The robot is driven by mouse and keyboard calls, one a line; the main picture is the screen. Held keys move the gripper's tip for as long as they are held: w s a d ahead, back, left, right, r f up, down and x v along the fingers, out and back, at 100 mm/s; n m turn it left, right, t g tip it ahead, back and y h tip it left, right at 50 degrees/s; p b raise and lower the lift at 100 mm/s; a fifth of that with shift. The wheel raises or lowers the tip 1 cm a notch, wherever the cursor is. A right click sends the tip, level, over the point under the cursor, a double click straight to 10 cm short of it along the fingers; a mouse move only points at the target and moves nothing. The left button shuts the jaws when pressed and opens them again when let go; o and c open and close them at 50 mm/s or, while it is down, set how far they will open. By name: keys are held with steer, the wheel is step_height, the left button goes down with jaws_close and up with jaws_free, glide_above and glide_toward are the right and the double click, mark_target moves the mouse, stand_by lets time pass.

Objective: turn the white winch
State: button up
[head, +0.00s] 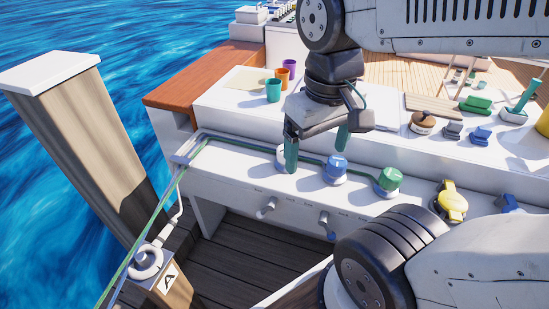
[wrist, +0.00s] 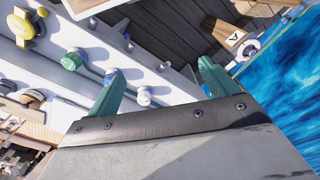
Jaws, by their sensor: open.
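The white winch (head: 281,157) stands on the white ledge, partly hidden behind the left finger of my gripper (head: 316,160) in the head view. In the wrist view the white winch (wrist: 144,96) shows between the two fingers, closer to the left one. My gripper (wrist: 160,70) is open and empty, its teal fingers pointing down on the ledge side. In the head view the right finger is in front of the ledge's back wall, near the blue winch. I cannot tell whether either finger touches the white winch.
A blue winch (head: 335,169) and a green winch (head: 388,180) stand right of the white one; a green rope (head: 240,142) runs along the ledge. A yellow-topped winch (head: 452,203) is farther right. Two cleat-like handles (head: 267,207) project from the front panel. Cups (head: 274,89) stand above.

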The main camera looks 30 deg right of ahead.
steer(key=w+d+f+n, duration=0.2)
steer(key=w+d+f, duration=0.4)
steer(key=w+f, duration=0.3)
steer(key=w+d+f+n, duration=0.2)
steer(key=w+d+f, duration=0.4)
steer(key=w+f, duration=0.3)
steer(key=w+d+f+n, duration=0.2)
steer(key=w+d+f, duration=0.4)
steer(key=w+f, duration=0.4)
steer(key=shift+w+d+f+g, duration=0.1)
steer(key=shift+w+g, duration=0.1)
steer(key=shift+w, duration=1.1)
steer(key=shift+w+d+g, duration=0.1)
steer(key=shift+w+g, duration=0.1)
steer(key=shift+w, duration=1.1)
steer(key=shift+w+n, duration=0.15)
steer(key=shift+n, duration=0.25)
steer(key=shift+w+d, duration=0.1)
steer(key=shift+d, duration=0.05)
step_height(320, 180, down, 8)
steer(key=shift+r, duration=0.2)
steer(key=c, duration=1)
